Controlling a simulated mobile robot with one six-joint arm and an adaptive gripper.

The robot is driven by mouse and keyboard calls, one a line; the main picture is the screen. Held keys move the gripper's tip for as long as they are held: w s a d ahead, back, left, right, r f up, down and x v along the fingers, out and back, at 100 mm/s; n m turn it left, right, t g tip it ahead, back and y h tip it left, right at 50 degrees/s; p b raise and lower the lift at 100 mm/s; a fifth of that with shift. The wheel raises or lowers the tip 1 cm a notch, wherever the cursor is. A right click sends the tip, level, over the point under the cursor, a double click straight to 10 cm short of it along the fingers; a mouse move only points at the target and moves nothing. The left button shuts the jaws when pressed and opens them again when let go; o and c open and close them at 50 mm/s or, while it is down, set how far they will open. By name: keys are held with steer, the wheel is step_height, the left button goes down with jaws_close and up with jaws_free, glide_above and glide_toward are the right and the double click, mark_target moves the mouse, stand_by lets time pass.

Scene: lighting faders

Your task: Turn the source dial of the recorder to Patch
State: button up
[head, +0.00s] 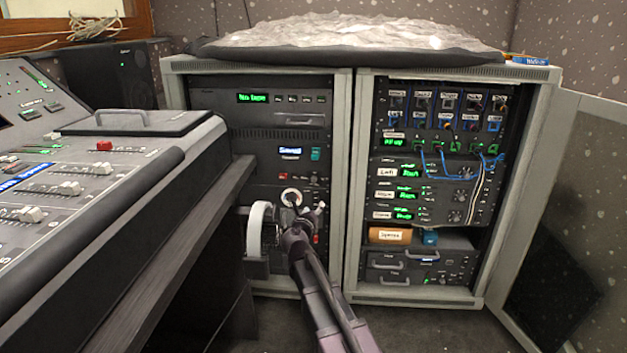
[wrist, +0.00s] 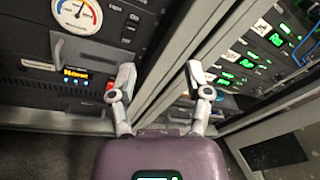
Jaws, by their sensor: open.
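My gripper (head: 304,207) is in front of the lower part of the left rack in the head view. In the wrist view my gripper (wrist: 161,76) is open and empty, its two fingers spread before the pale upright between the racks. A unit with a green text display (head: 252,98) sits at the top of the left rack; its lettering is too small to read surely, and I cannot tell whether it is the recorder. No source dial or Patch mark can be made out. My arm hides part of the lower left rack.
A round gauge (wrist: 77,14) and a unit with a lit display (wrist: 75,73) show left of my fingers. The right rack (head: 354,180) holds lit units and blue cables. Its door (head: 560,200) stands open. A mixing desk (head: 85,190) fills the left.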

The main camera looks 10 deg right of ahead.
mark_target(313, 181)
steer(key=n, duration=0.1)
steer(key=w+a+r+n, duration=0.1)
steer(key=a+n+t+y, duration=0.1)
steer(key=n, duration=0.1)
steer(key=shift+w+a+r, duration=0.2)
steer(key=shift+w+r, duration=0.1)
steer(key=shift+r, duration=0.05)
steer(key=shift+w, duration=0.1)
steer(key=x, duration=1.3)
steer(key=shift+w+d+r, duration=0.1)
steer(key=shift+w, duration=0.25)
jaws_close()
